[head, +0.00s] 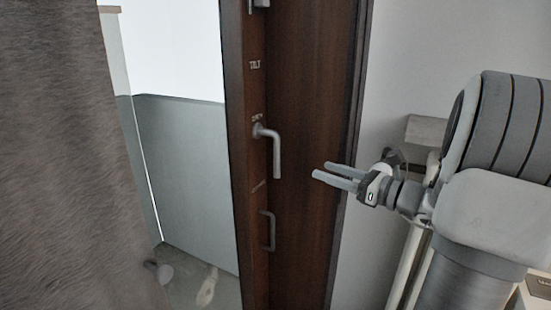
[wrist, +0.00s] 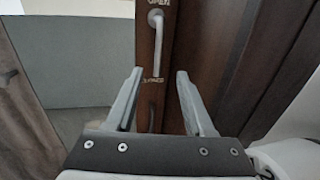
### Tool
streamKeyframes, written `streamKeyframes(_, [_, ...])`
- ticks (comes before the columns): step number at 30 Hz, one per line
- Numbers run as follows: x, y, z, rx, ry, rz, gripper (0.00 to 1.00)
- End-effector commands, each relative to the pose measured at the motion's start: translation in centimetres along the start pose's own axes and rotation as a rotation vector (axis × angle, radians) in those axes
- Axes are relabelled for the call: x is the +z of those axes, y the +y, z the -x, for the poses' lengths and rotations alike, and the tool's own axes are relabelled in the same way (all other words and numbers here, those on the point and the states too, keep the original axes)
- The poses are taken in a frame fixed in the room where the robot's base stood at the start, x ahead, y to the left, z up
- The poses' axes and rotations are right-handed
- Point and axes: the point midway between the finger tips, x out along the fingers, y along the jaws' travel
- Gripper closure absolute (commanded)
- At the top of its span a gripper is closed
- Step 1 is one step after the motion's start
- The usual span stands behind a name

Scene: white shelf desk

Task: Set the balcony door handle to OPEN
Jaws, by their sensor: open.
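The balcony door (head: 305,215) is dark brown wood. Its grey lever handle (head: 276,155) sticks out from a round mount, and the lever bends to hang downward. A TILT label is above it; a label at the mount is partly covered. In the wrist view the handle (wrist: 158,40) is ahead of the fingers, with an OPEN label above it and another label below its tip. My gripper (head: 322,170) is open and empty, to the right of the handle and apart from it. In the wrist view the gripper (wrist: 158,75) has its fingers spread below the handle.
A fixed grey pull bar (head: 270,231) is lower on the door. A grey-brown curtain (head: 70,170) hangs at the left. A balcony with a grey wall (head: 185,170) shows beyond the door. A pale wall (head: 420,60) is at the right.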

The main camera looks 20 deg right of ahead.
Motion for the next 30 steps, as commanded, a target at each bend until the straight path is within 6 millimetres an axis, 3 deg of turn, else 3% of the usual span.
streamKeyframes(18, [-0.2, 0.2, -13.0, 0.005, 0.001, 0.001, 0.47])
streamKeyframes(24, [-0.1, 0.1, -15.0, 0.003, 0.001, 0.002, 0.47])
streamKeyframes(30, [-0.1, 0.1, -15.5, 0.002, 0.002, 0.001, 0.47])
